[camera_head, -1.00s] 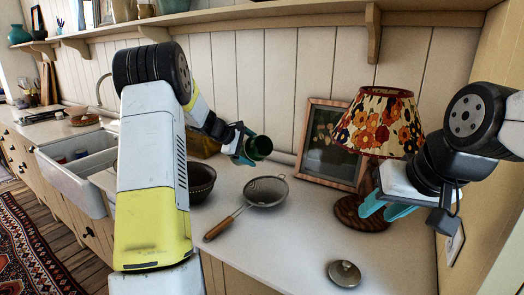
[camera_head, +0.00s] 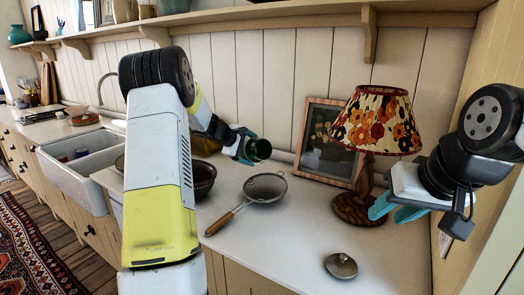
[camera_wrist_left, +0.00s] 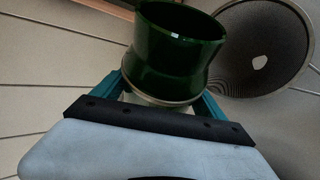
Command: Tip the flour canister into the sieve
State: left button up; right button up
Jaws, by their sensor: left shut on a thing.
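The dark green canister (camera_head: 258,150) is held well tilted above the counter, its open mouth facing right. My left gripper (camera_head: 246,149) is shut around it. In the left wrist view the canister (camera_wrist_left: 178,50) sits between my teal fingers; its contents cannot be made out. The sieve (camera_head: 266,187), round mesh with a wooden handle, lies on the counter below and slightly right of the canister. In the left wrist view the sieve (camera_wrist_left: 262,85) shows a small pale patch in its mesh. My right gripper (camera_head: 394,208) is open and empty, in front of the lamp base.
A dark bowl (camera_head: 202,180) stands left of the sieve, partly behind my left arm. A floral lamp (camera_head: 378,122) and a picture frame (camera_head: 325,145) stand at the back right. A round metal lid (camera_head: 341,266) lies near the front edge. The counter between sieve and lid is clear.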

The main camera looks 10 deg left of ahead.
pick_arm(q)
jog(key=shift+f+m+t, duration=0.3)
jog(key=shift+t, duration=0.1)
jog(key=shift+f+y, duration=0.25)
jog(key=shift+y, duration=0.05)
jog(key=shift+s+d+f+m+t+y, duration=0.1)
jog(key=shift+f+m+t+y, duration=0.2)
jog(key=shift+f, duration=0.3)
jog(key=shift+s+d+f+m+t+y, duration=0.1)
jog(key=shift+f+m+t+y, duration=0.1)
jog(key=shift+f+m+t, duration=0.25)
jog(key=shift+d+f, duration=0.1)
jog(key=shift+f, duration=0.15)
jog(key=shift+f+t, duration=0.2)
jog(key=shift+t, duration=0.05)
jog(key=shift+f+m, duration=0.1)
jog(key=shift+m, duration=0.15)
